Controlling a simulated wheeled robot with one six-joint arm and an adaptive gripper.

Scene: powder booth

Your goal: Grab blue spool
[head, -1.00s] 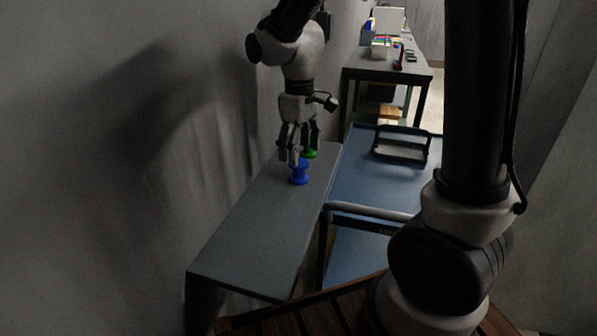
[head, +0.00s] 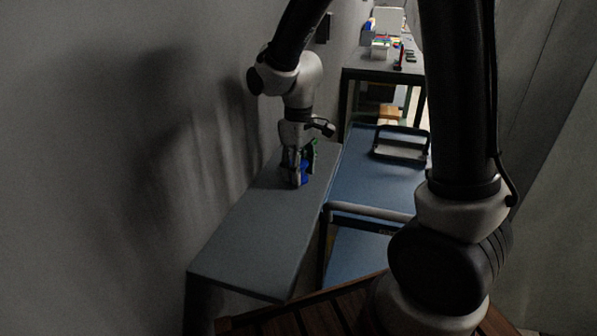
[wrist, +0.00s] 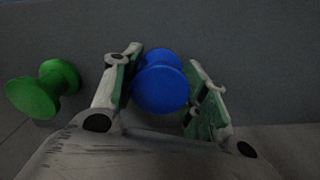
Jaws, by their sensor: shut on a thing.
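The blue spool (head: 304,173) stands on the grey narrow table, partly hidden behind my fingers in the head view. In the wrist view the blue spool (wrist: 160,84) sits between the two fingers. My gripper (head: 298,178) points down over the spool and is shut on it; the fingers also show in the wrist view (wrist: 162,92). The left finger lies against the spool there; a narrow dark gap seems to show by the right one. I cannot tell whether the spool is clear of the table top.
A green spool (wrist: 43,89) lies left of my gripper in the wrist view. The grey table (head: 250,245) runs along the wall, bare toward the front. A blue cart (head: 365,185) with a rail stands to its right. A farther table (head: 385,70) holds small items.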

